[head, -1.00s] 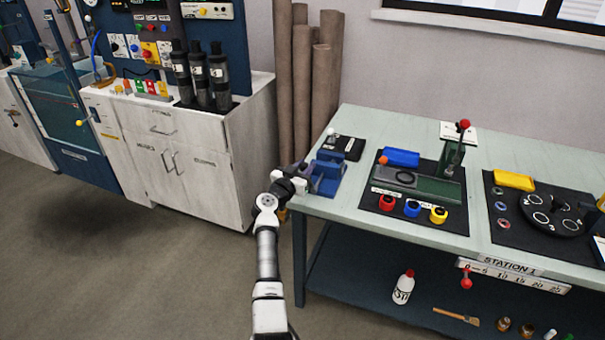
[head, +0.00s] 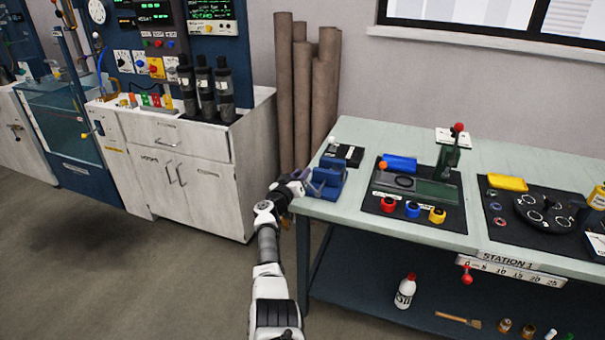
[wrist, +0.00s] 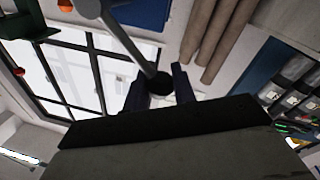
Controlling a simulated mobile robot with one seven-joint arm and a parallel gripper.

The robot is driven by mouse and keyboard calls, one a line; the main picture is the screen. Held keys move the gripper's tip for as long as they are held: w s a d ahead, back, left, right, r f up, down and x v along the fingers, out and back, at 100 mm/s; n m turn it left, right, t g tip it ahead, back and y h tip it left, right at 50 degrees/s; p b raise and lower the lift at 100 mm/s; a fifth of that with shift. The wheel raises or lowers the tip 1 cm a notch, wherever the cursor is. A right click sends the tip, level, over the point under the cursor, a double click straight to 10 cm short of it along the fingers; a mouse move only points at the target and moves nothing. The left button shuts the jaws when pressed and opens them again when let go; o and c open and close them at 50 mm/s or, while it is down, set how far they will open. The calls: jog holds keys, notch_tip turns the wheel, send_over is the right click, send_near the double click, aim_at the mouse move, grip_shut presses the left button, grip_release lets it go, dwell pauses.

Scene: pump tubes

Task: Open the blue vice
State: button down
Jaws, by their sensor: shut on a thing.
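The blue vice (head: 327,182) stands at the left end of the pale green workbench (head: 365,232). My gripper (head: 303,178) is at the vice's left side, past the bench's left edge. In the wrist view its two dark fingers (wrist: 158,86) are closed around the dark round end of a grey bar, the vice handle (wrist: 128,42). A blue surface, seemingly part of the vice (wrist: 140,13), shows at the top of that view. The vice jaws are too small in the head view to tell their gap.
A black mat (head: 378,208) with a green press (head: 452,152) and coloured rings lies right of the vice. A small black box (head: 349,154) is behind it. Brown pipes (head: 324,90) and a white cabinet (head: 225,190) stand left. Floor on the left is clear.

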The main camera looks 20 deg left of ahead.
jog(key=c, duration=1.2)
grip_release()
jog(key=shift+a+f, duration=0.1)
jog(key=shift+o, duration=0.2)
jog(key=shift+s+a+p, duration=0.15)
jog(key=shift+s+p, duration=0.25)
jog(key=shift+s, duration=0.05)
jog(key=s+a+p, duration=0.1)
jog(key=s+p, duration=0.2)
jog(key=s, duration=0.9)
jog(key=shift+s+a+f+p, duration=0.35)
jog(key=shift+a+f, duration=0.05)
